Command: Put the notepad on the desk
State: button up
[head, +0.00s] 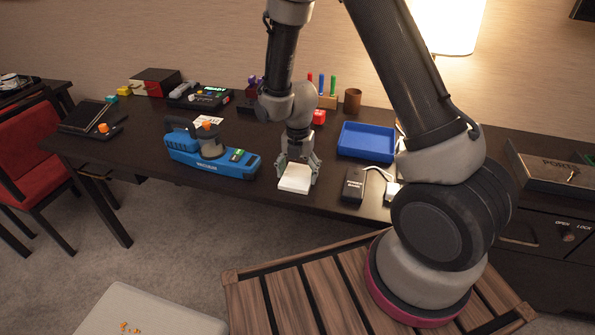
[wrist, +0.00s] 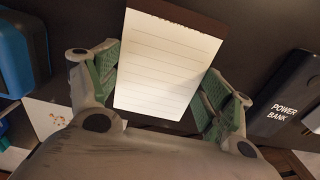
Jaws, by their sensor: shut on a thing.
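The notepad (head: 294,178) is a small white block at the front edge of the dark desk (head: 330,190). In the wrist view the notepad (wrist: 168,62) shows lined paper with a dark band along its top. My gripper (head: 298,170) points down over the desk's front part and is shut on the notepad. In the wrist view the green-padded fingers of my gripper (wrist: 158,88) lie on both sides of the notepad. Whether the notepad touches the desk top or hangs just above it, I cannot tell.
A blue vacuum-like tool (head: 210,150) lies left of my gripper. A black power bank (head: 354,185) lies to the right, also in the wrist view (wrist: 290,100). A blue tray (head: 366,141) stands behind it. A wooden slatted bench (head: 300,290) is in front, and a red chair (head: 40,150) at left.

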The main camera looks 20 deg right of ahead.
jog(key=o, duration=1)
jog(key=shift+o, duration=0.2)
notch_tip(320, 180, up, 12)
notch_tip(320, 180, up, 14)
jog(key=m+t, duration=0.2)
jog(key=m, duration=1)
send_over(298, 175)
jog(key=s+d, duration=0.7)
jog(key=d, duration=0.1)
jog(key=s+d+r+m+t, duration=0.1)
jog(key=s+d+r+m, duration=0.2)
jog(key=s+m, duration=0.4)
jog(key=s+d+r+m+t, duration=0.1)
jog(key=s+d+r+m, duration=0.3)
jog(key=s+m, duration=0.4)
jog(key=shift+s+r+m, duration=0.3)
jog(key=shift+r+m, duration=0.2)
jog(key=shift+m, duration=0.6)
